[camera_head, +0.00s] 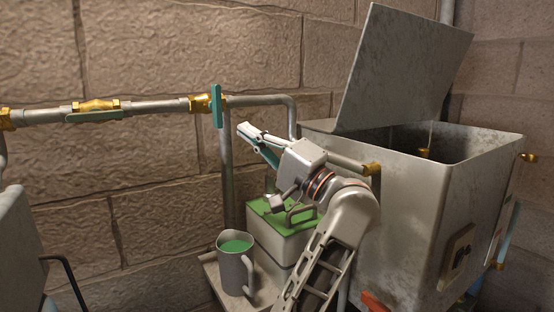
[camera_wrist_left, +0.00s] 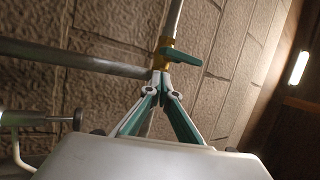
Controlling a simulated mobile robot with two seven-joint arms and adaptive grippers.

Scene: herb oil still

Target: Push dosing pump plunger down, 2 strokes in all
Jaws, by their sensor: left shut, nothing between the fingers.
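My left gripper (camera_head: 243,130) is shut and empty. It is raised above a pale box with a green top (camera_head: 268,226) and points up and left toward the pipes at the wall. In the left wrist view its fingers (camera_wrist_left: 161,80) meet at the tips, just below a teal valve handle (camera_wrist_left: 186,58) in the picture; contact cannot be told. I cannot make out the dosing pump's plunger for certain; my left wrist and arm cover part of the green-topped box. My right gripper is not in view.
A grey jug (camera_head: 234,270) with green contents stands beside the box on a small shelf (camera_head: 212,276). A large metal tank (camera_head: 410,225) with a raised lid (camera_head: 400,70) stands right. A pipe (camera_head: 150,108) with a teal-handled valve (camera_head: 216,106) runs along the wall.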

